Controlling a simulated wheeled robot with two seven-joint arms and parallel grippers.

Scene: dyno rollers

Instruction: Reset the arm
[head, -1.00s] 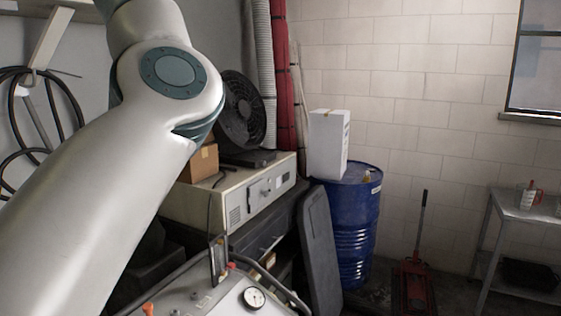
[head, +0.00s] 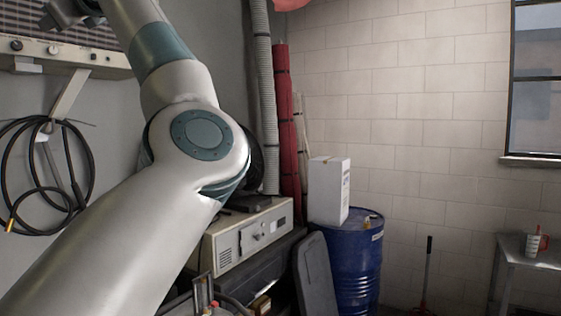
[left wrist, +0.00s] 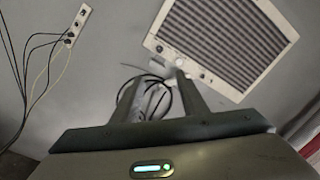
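My left arm (head: 120,220) crosses the left side of the head view and rises, bent at its elbow joint. My right gripper is in neither view.
A coiled black cable (head: 45,178) hangs on the left wall below a control panel (head: 70,52). Ahead are a beige unit (head: 245,240), a blue barrel (head: 345,265) with a white box (head: 328,190) on it, and a metal table (head: 525,256) at right.

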